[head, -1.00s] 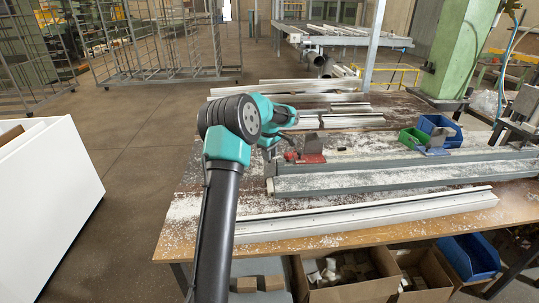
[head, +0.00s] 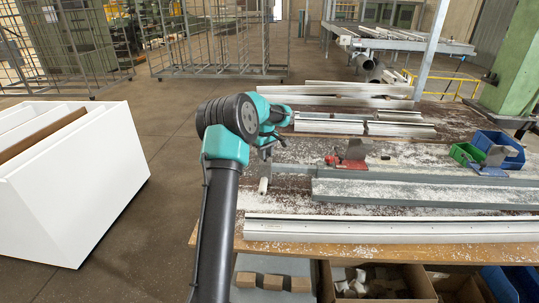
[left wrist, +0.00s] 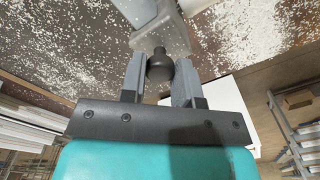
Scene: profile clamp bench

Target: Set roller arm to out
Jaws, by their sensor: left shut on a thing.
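The roller arm shows in the left wrist view as a grey bar (left wrist: 172,36) with a round black knob (left wrist: 159,67) at its end. My left gripper (left wrist: 160,76) has its two grey fingers on either side of the knob and is shut on it. A pale cylinder, which looks like the roller (left wrist: 135,10), shows at the top edge of that view. In the head view my left gripper (head: 267,148) is at the left end of the bench, partly hidden by its own wrist. A small pale roller (head: 264,186) hangs just below it. My right gripper is out of view.
A long grey rail (head: 420,192) and a white profile (head: 390,229) lie along the bench. More profiles lie behind. A white rack (head: 75,180) stands on the floor at left.

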